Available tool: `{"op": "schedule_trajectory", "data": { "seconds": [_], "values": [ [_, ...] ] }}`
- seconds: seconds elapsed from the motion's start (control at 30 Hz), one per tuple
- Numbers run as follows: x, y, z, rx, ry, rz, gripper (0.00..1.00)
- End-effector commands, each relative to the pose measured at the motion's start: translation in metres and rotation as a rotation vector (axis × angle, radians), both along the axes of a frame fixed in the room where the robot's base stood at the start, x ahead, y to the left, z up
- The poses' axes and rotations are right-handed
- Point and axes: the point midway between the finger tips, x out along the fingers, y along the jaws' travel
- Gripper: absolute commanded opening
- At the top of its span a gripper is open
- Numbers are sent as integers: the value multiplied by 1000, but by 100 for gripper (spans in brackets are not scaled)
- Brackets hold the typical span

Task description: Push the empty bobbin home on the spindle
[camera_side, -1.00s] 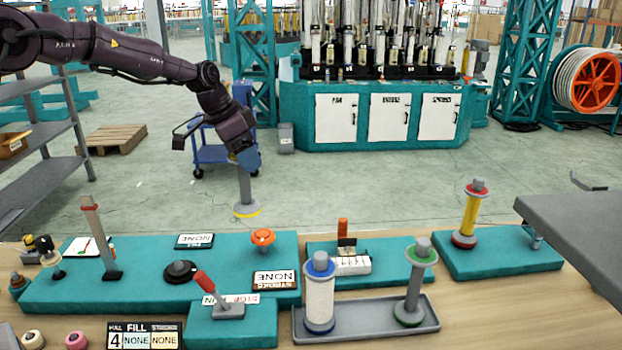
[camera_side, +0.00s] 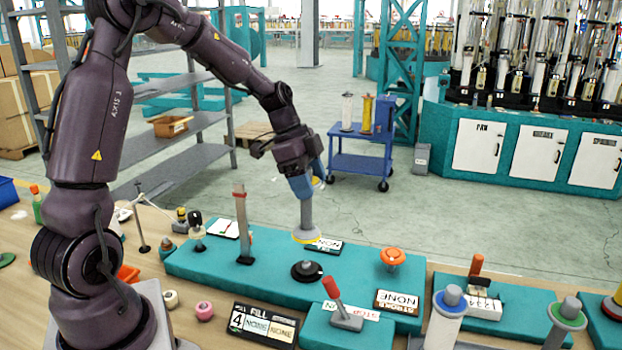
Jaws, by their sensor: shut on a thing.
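My gripper (camera_side: 306,187) is shut on the upper end of the empty bobbin (camera_side: 306,212), a bare grey tube with a yellow-edged lower flange. The bobbin hangs about upright. Its flange shows directly above the black round spindle base (camera_side: 307,272) on the teal board (camera_side: 230,266). A small gap shows between flange and base. I cannot tell whether the spindle's tip is inside the tube. The fingertips are partly hidden by the blue gripper parts.
A grey post (camera_side: 242,226) stands left of the spindle, and an orange knob (camera_side: 393,257) stands right. A red-handled lever (camera_side: 337,300) is in front. Wound bobbins (camera_side: 446,318) stand at the lower right.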

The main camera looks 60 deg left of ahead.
Motion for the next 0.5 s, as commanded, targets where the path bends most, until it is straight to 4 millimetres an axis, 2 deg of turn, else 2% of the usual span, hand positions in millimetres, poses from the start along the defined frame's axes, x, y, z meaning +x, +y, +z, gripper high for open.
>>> {"op": "schedule_trajectory", "data": {
  "seconds": [0.23, 0.5],
  "values": [
    [0, 0, -7, -2, 1, 2, 29],
    [0, 0, -35, -3, 2, 2, 29]
  ]
}}
